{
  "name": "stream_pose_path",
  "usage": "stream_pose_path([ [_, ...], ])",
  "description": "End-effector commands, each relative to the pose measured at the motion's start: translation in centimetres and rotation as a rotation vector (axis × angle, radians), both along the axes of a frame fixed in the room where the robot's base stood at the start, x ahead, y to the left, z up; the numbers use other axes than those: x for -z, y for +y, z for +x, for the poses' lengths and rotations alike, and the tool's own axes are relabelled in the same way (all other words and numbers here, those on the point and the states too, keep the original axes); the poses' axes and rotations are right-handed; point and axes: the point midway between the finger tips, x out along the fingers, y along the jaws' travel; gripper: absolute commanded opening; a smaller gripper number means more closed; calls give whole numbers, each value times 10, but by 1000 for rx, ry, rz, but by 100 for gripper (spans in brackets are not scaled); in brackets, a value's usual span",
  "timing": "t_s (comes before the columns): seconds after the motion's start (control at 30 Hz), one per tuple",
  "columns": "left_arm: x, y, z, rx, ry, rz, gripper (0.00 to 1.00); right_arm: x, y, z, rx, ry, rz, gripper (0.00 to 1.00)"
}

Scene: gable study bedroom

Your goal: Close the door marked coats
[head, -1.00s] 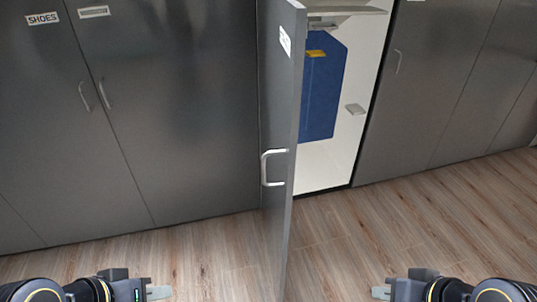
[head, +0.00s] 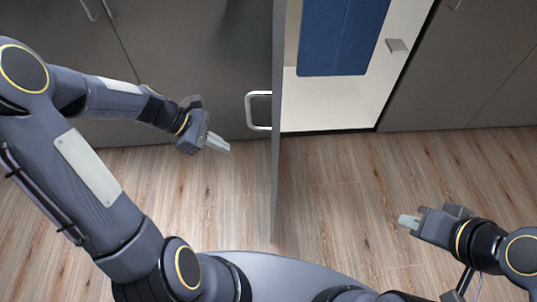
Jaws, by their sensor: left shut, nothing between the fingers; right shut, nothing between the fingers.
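The open grey door (head: 278,150) stands out from the cabinet, seen almost edge-on. Its label is out of view now, so I cannot read it. Its pale handle (head: 249,110) is on the left face. Behind it the white cabinet interior (head: 350,103) shows, with a blue item (head: 343,38) hanging inside. My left gripper (head: 222,144) is shut and empty, left of the door and a little below the handle, not touching it. My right gripper (head: 406,221) is shut and empty, right of the door over the floor in front of the opening.
Shut grey doors (head: 190,60) stand to the left and more grey doors (head: 455,75) to the right. A small grey block (head: 397,46) is on the interior's right wall. The wooden floor (head: 335,205) is clear between the door and my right gripper.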

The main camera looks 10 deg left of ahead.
Motion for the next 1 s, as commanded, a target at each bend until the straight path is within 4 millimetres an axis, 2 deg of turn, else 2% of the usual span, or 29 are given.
stream_pose_path([
  [0.5, 72, -70, 9, 7, 1, -1, 0, 19, 0, 0, 0, 0, 0, 0],
  [0.7, 67, -98, 14, 8, -3, 1, 0, 18, 0, 0, 0, 0, 0, 0],
  [1.0, 67, -107, 16, 5, -2, 1, 0, 18, 0, 0, 0, 0, 0, 0],
])
